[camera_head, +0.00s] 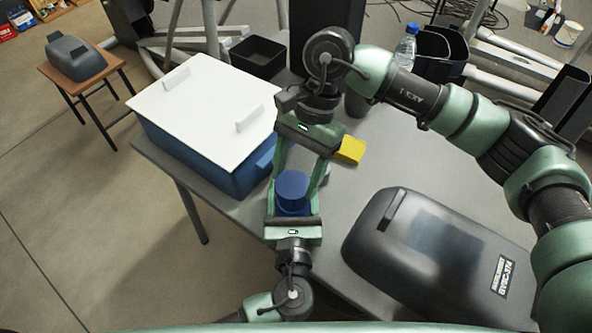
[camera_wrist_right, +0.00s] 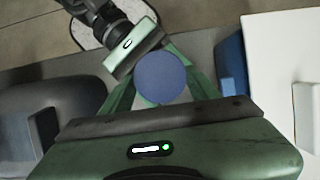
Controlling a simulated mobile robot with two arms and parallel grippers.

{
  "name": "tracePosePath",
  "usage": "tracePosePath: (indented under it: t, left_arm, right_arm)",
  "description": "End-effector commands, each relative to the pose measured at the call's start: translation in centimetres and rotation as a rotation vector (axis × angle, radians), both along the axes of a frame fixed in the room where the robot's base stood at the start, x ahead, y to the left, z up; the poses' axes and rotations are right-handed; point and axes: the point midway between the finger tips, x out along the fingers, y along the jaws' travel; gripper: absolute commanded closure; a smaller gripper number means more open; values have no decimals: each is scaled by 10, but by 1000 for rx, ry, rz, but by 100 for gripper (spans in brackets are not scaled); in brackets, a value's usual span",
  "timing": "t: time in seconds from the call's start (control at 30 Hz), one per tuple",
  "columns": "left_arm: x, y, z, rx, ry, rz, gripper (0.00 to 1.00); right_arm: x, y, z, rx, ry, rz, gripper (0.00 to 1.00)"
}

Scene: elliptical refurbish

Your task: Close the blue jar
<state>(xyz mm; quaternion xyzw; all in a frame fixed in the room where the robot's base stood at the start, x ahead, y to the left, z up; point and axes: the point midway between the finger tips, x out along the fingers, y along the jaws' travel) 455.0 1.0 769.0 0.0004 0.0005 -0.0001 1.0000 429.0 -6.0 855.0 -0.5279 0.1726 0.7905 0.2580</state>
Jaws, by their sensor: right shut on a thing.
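The blue jar (camera_head: 292,209) is upright near the table's front edge, with its round blue lid (camera_head: 291,186) on top. In the right wrist view the lid (camera_wrist_right: 162,77) is a blue disc between my right fingers. My right gripper (camera_head: 296,182) reaches in from behind and is shut on the lid. My left gripper (camera_head: 294,212) comes from the front, close against the jar; its body (camera_wrist_right: 132,48) also shows in the right wrist view. Its fingertips are mostly hidden, so its grip is unclear. Whether the lid is fully seated on the jar cannot be seen.
A blue box with a white lid (camera_head: 204,100) stands left on the grey table (camera_head: 240,212). A dark hard case (camera_head: 430,250) lies right. A yellow block (camera_head: 350,150) and a grey cup (camera_head: 356,104) are behind the jar. A bottle (camera_head: 406,45) stands farther back.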

Motion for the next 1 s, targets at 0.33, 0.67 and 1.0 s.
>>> tracePosePath:
  t: [0.33, 0.67, 1.0]
  left_arm:
    - [0, 0, -1, 0, 1, 0, 100]
    - [0, 0, -1, 0, 2, 0, 100]
    - [0, 0, -1, 0, 2, 0, 100]
  right_arm:
    - [0, 0, -11, 0, 0, -1, 78]
    - [0, 0, -11, 0, 0, -1, 78]
    - [0, 0, -17, -1, 1, -3, 78]
